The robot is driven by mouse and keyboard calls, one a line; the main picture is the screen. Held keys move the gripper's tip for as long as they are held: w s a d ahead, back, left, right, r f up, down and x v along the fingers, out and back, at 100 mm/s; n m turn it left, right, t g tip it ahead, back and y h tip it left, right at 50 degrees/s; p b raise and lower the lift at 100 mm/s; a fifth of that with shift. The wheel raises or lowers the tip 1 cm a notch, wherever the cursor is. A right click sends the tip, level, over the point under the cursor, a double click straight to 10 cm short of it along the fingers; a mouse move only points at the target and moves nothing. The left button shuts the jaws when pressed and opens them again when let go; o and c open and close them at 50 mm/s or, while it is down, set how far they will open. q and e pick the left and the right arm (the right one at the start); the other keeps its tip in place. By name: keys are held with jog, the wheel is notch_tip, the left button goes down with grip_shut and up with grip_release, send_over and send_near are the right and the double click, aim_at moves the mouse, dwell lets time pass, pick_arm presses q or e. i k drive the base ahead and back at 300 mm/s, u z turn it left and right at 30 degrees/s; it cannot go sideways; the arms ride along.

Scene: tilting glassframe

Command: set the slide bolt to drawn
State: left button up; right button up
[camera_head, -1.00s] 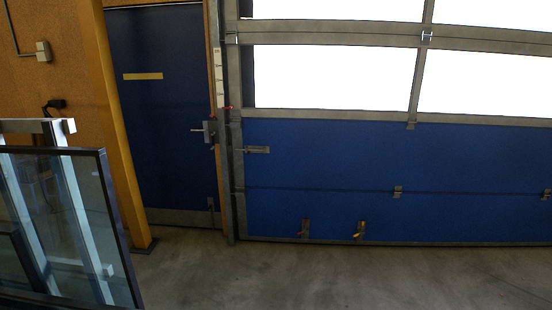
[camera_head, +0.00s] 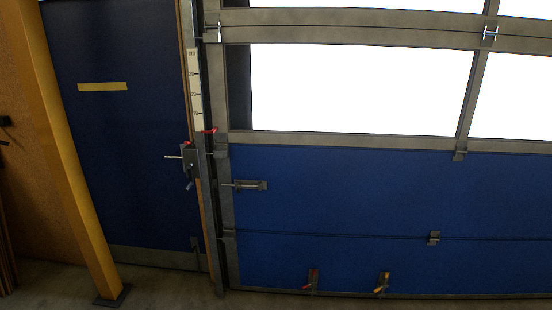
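A grey slide bolt (camera_head: 248,185) is mounted on the blue sectional door panel, near the panel's left edge. Its rod points left toward the grey door frame. The bolt is too small to tell whether its rod reaches into the frame. Neither of my grippers is in the head view.
A blue side door (camera_head: 120,150) with a handle and lock box (camera_head: 190,160) is at the left. A yellow post (camera_head: 75,160) stands on a floor plate before it. Two latches (camera_head: 382,282) sit low on the sectional door. A strip of floor (camera_head: 170,290) shows clear.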

aim_at(239, 191)
jog(key=i, duration=0.65)
jog(key=u, duration=1.45)
jog(key=i, duration=2.35)
jog(key=u, duration=1.05)
jog(key=i, duration=0.3)
jog(key=z, duration=0.1)
